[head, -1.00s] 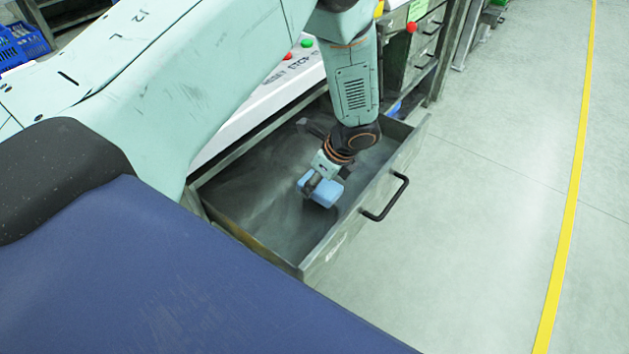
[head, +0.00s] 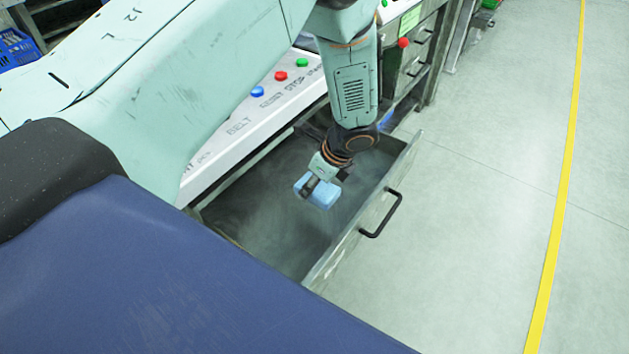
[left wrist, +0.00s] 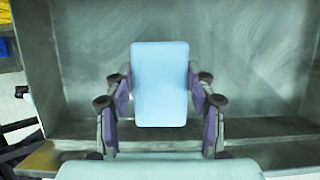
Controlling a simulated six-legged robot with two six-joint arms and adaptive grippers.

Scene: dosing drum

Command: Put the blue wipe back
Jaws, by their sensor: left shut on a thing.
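The blue wipe (head: 317,194) is a light-blue folded block. My left gripper (head: 322,185) is shut on it, and the wipe shows over the open grey drawer (head: 338,252) in the head view. In the left wrist view the wipe (left wrist: 160,85) sits between both fingers of my left gripper (left wrist: 160,100), with the drawer's bare bottom (left wrist: 240,60) behind it. I cannot tell whether the wipe touches the drawer bottom. My right gripper is not in view.
The drawer's black handle (head: 382,214) sticks out over the floor. A white control panel (head: 240,122) with coloured buttons is above the drawer. Open floor with a yellow line (head: 566,180) lies to the right. A blue crate (head: 18,48) is at the far left.

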